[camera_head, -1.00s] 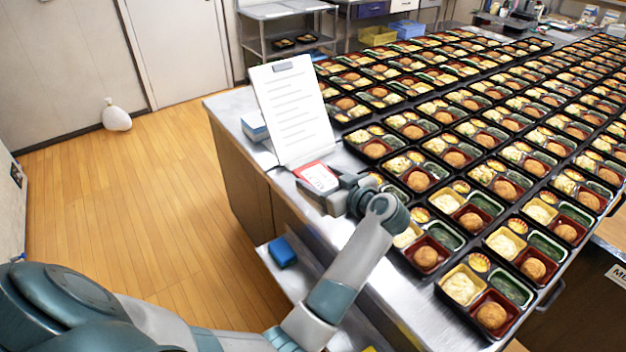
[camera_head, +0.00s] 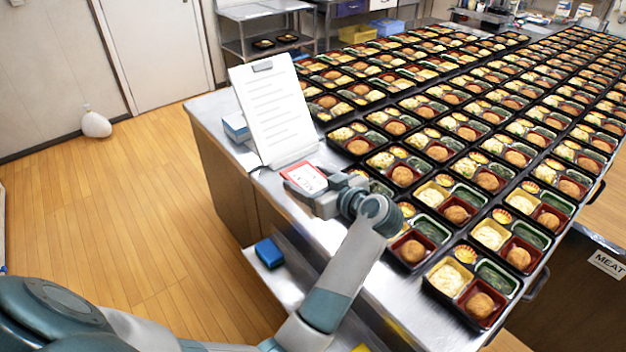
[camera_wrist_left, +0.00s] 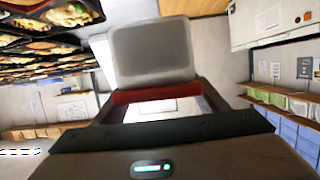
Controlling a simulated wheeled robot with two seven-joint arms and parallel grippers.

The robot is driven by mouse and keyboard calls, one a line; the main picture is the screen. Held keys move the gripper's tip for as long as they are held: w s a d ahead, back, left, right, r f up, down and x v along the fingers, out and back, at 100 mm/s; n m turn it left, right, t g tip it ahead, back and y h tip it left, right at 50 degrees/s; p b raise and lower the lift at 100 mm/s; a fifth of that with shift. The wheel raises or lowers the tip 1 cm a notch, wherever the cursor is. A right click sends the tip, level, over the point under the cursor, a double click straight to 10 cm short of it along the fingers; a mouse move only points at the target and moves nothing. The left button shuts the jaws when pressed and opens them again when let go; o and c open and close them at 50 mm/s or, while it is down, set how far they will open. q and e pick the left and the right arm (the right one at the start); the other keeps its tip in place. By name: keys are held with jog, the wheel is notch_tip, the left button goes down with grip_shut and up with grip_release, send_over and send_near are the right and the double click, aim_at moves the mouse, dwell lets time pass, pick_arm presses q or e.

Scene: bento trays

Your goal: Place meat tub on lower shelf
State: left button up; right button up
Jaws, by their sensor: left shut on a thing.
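I cannot make out a meat tub. A grey lower shelf (camera_head: 287,283) juts out below the counter's left side, with a blue item (camera_head: 269,252) on it. A MEAT sign (camera_head: 607,263) is at the far right, below the counter top. My right gripper is not in view.
Many filled bento trays (camera_head: 452,280) cover the steel counter (camera_head: 285,200) right of my gripper. A white clipboard sheet (camera_head: 272,112) stands just behind the card, beside a blue-white stack (camera_head: 237,128).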

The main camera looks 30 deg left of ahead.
pick_arm(q)
jog(key=s+d+f+m+t+h+b, duration=0.2)
jog(key=s+d+m+t+h, duration=0.4)
jog(key=s+d, duration=0.7)
jog(key=shift+s+f+m+t, duration=0.25)
jog(key=shift+f+m+t, duration=0.15)
jog(key=shift+f+m, duration=0.3)
jog(key=shift+a, duration=0.1)
